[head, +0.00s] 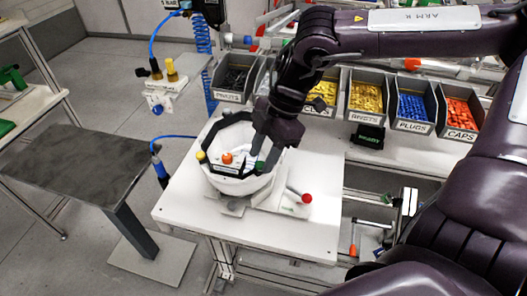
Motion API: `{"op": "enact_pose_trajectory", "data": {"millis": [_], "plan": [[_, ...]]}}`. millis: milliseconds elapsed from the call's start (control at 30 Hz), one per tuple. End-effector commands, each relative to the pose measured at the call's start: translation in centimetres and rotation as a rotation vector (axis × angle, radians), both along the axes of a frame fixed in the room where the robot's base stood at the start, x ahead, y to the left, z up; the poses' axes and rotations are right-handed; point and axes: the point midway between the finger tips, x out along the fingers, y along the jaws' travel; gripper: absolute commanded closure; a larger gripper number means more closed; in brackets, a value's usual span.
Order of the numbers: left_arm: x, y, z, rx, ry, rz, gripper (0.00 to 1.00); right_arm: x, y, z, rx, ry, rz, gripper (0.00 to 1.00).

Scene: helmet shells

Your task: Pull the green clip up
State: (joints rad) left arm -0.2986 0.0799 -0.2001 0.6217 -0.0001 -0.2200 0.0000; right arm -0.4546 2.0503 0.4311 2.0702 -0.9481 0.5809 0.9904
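A white helmet shell (236,184) sits open side up in a fixture on the white worktable (290,235). A dark octagonal band lines its rim. A small green piece, which looks like the green clip (260,165), shows at the right side of the shell's opening. My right gripper (256,155) reaches down over the shell's right rim, with its fingertips at or very close to the green piece. I cannot tell whether the fingers touch or grip it. The gripper partly hides the right rim. My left gripper is not in view.
An orange knob (227,158) and a yellow knob (201,156) are at the shell. Labelled bins of yellow (366,97), blue (411,107) and orange (459,114) parts line the back. A blue-handled tool (161,170) hangs at the left edge.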

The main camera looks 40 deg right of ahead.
Motion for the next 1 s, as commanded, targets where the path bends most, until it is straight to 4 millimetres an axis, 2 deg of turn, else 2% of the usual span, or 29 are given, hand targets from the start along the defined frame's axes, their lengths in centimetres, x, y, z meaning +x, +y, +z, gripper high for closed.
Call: {"op": "enact_pose_trajectory", "data": {"millis": [167,600,1000], "plan": [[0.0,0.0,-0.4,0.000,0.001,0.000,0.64,0.1,-0.3,0.7,-0.001,-0.003,0.000,0.60],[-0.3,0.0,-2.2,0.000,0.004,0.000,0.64,-0.2,-2.7,6.5,-0.001,-0.003,0.000,0.60],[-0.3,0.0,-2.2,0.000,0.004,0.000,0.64,-0.3,-3.0,7.2,0.000,0.000,0.000,0.60]]}}
